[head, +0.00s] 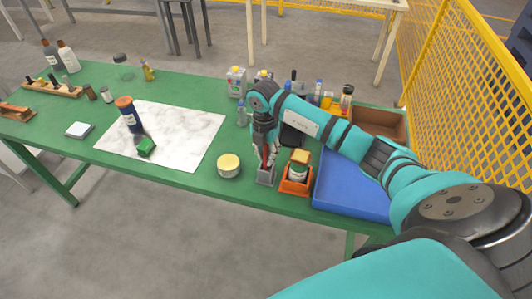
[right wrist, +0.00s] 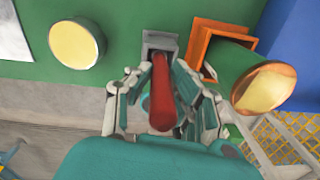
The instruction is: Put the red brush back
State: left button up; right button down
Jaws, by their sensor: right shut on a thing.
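My right gripper (head: 266,162) is shut on the red brush (head: 268,150), above a small grey holder (head: 265,175) near the front edge of the green table. In the right wrist view the red brush (right wrist: 163,95) stands between the two fingers (right wrist: 162,88), and its far end meets the opening of the grey holder (right wrist: 160,42). I cannot tell how deep it sits in the holder. The brush's lower end is hidden. My left gripper is not in view.
An orange box (head: 291,188) with a green jar stands just right of the holder, beside a blue tray (head: 345,186). A round yellow-lidded tin (head: 229,166) stands to the left. A white marbled sheet (head: 185,130) with a bottle and green brush lies further left.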

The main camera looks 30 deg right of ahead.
jog(key=c, duration=1.6)
grip_release()
jog(key=shift+f, duration=0.2)
jog(key=shift+c, duration=0.2)
jog(key=o, duration=0.5)
jog(key=shift+c, duration=0.2)
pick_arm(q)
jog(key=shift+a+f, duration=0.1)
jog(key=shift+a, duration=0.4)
pick_arm(e)
jog(key=shift+r, duration=0.1)
jog(key=shift+r, duration=0.25)
jog(key=shift+w+r, duration=0.1)
jog(key=shift+r, duration=0.15)
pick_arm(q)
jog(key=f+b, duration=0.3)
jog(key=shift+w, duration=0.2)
pick_arm(e)
notch_tip(320, 180, up, 11)
jog(key=shift+a+r, duration=0.1)
jog(key=shift+r, duration=0.05)
